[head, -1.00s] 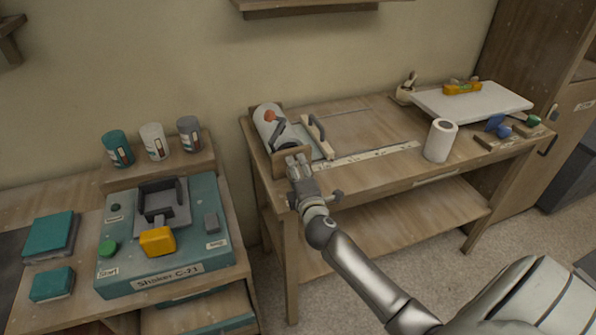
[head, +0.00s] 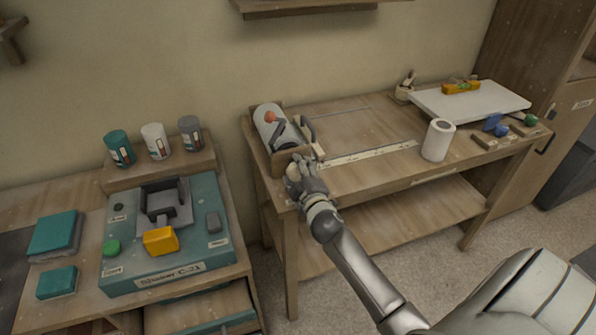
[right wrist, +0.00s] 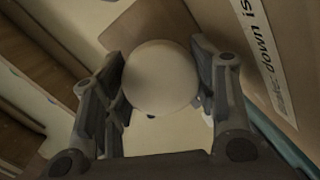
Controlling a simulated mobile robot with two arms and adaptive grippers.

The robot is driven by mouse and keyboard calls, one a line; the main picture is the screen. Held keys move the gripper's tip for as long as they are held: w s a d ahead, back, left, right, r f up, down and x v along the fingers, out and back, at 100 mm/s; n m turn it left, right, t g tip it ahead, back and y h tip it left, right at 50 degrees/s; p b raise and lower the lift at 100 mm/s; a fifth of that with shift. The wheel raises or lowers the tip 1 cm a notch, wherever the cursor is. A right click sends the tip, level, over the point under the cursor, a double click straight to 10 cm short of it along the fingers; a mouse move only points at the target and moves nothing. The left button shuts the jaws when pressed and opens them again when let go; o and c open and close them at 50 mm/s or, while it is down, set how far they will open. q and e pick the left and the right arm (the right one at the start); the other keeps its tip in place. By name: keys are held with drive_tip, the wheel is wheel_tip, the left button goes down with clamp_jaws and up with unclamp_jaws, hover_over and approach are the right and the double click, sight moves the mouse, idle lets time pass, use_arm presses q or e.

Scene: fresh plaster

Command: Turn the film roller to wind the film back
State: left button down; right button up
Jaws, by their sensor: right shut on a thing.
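The film roller (head: 267,122) is a pale roll with an orange spot, lying in a wooden holder at the left end of the workbench. My right gripper (head: 297,168) is at the holder's front end. In the right wrist view its two fingers (right wrist: 160,90) are shut on a round white knob (right wrist: 160,70), one finger on each side. The wooden bar (head: 318,151) with a dark handle (head: 308,128) lies close to the roller's right side. Any film between them is hard to make out. My left gripper is out of view.
A paper-like white roll (head: 438,139) stands on the workbench (head: 365,135), with a white board (head: 470,101) behind it. A teal machine (head: 205,260) and several cans sit on the left table.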

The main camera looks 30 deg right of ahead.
idle(0.3)
drive_tip(key=o, duration=0.7)
drive_tip(key=shift+o, duration=0.2)
drive_tip(key=v, duration=1.2)
drive_tip(key=shift+d+f, duration=0.1)
drive_tip(key=shift+f, duration=0.05)
drive_tip(key=s+a+f+m+g+y, duration=0.1)
drive_tip(key=s+a+f+g, duration=0.15)
drive_tip(key=f, duration=0.85)
drive_tip(key=s+a+f+m+g+y, duration=0.15)
drive_tip(key=s+f, duration=0.25)
drive_tip(key=f, duration=0.6)
drive_tip(key=s+a+f+g+y, duration=0.1)
drive_tip(key=s+a+f+g, duration=0.15)
drive_tip(key=f, duration=0.85)
drive_tip(key=s+a+f+m+g, duration=0.1)
drive_tip(key=s+f+g, duration=0.1)
drive_tip(key=s+f, duration=0.5)
drive_tip(key=s+a+f+m+g+y, duration=0.1)
drive_tip(key=s+f, duration=0.6)
drive_tip(key=s, duration=0.7)
drive_tip(key=s+a+f+m+g, duration=0.2)
drive_tip(key=s+f+g, duration=0.3)
drive_tip(key=s, duration=0.6)
drive_tip(key=shift+f+m, duration=0.35)
drive_tip(key=shift+f, duration=0.6)
